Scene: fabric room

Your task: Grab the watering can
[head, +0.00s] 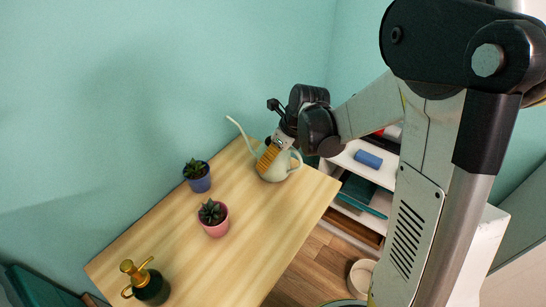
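The pale green watering can (274,172) stands near the far right end of the wooden table. Its thin spout points up and left toward the wall, and its handle is on the right. My gripper (266,158) is over the can, with its yellow-orange finger in front of the can's upper part. The finger hides part of the can's top. I cannot tell whether the gripper touches the can, or whether it is open or shut.
On the wooden table (250,222) are a blue potted plant (197,179), a pink potted plant (215,222) and a dark sprayer with a gold top (150,287). A white shelf (358,172) with a blue roll (368,159) stands to the right. The wall is close behind.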

